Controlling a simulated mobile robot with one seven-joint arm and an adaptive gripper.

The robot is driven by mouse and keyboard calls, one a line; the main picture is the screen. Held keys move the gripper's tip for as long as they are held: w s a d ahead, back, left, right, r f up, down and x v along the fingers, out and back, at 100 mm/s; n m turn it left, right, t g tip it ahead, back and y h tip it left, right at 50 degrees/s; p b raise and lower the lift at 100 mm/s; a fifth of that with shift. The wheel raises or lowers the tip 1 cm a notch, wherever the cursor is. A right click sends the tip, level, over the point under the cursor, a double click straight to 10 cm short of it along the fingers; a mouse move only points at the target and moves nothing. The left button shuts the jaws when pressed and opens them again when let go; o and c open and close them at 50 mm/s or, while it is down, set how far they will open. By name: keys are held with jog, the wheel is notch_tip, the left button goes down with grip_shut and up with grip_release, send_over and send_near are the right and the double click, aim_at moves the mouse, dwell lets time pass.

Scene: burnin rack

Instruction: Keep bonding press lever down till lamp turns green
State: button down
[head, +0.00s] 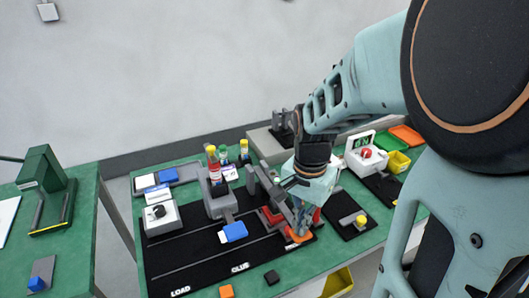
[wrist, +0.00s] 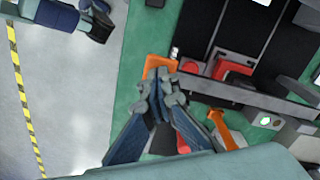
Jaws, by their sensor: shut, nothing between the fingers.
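The bonding press appears to be the grey frame with red parts (head: 271,215) at the right end of the black mat; red parts also show in the wrist view (wrist: 232,68). My gripper (head: 300,228) points down beside it and partly hides it. In the wrist view my gripper (wrist: 160,82) is shut and empty, its tips close to an orange piece (wrist: 158,64); touching or not, I cannot tell. An orange bar (wrist: 222,128) lies to the right of the fingers; which orange part is the lever is unclear.
The black mat (head: 185,262) carries a blue block (head: 234,232). A white box with a black knob (head: 160,214) stands left, bottles (head: 213,165) behind. A white device with a red button (head: 366,153) and a yellow bin (head: 398,162) stand right. Green table edge is in front.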

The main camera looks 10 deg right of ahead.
notch_tip(320, 180, up, 22)
jog(key=w+p, duration=0.2)
jog(key=p, duration=1.6)
jog(key=shift+a+r, duration=0.2)
jog(key=shift+a, duration=0.15)
dwell(0.4)
jog(key=shift+w, duration=0.1)
